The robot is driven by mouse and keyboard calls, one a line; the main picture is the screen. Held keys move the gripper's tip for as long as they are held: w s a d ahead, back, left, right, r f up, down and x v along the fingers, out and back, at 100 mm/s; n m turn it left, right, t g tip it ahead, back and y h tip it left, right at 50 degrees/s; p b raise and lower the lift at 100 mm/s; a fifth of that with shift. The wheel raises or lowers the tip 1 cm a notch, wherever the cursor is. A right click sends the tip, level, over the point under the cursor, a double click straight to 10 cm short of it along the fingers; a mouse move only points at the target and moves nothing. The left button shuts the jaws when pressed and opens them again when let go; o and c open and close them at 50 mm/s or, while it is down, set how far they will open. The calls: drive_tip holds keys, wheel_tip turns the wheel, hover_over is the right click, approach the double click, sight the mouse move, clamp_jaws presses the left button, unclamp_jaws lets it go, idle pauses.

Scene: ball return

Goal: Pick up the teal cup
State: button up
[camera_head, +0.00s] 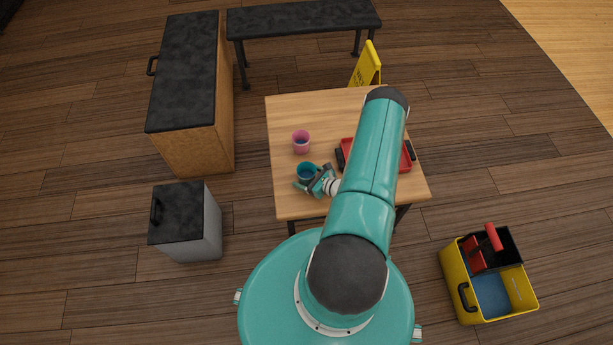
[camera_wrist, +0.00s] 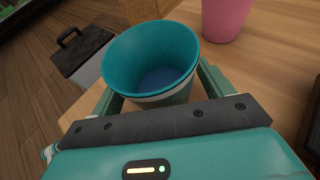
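The teal cup (camera_head: 305,173) stands near the left side of the small wooden table, its open mouth up and its inside bluish. In the wrist view the cup (camera_wrist: 150,60) fills the space in front of the palm. My gripper (camera_head: 313,181) is low at the cup's near right side. In the wrist view my gripper (camera_wrist: 158,92) is open, with one finger on each side of the cup. The fingertips are hidden behind the cup, so contact is unclear.
A pink cup (camera_head: 301,142) stands just behind the teal cup; it also shows in the wrist view (camera_wrist: 225,17). A red tray (camera_head: 407,160) lies partly behind my arm. The wooden table (camera_head: 290,112) has free room at its back left. A grey bin (camera_head: 190,225) stands left of it.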

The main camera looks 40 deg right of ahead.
drive_tip(key=c, duration=0.9)
drive_tip(key=shift+r, duration=0.2)
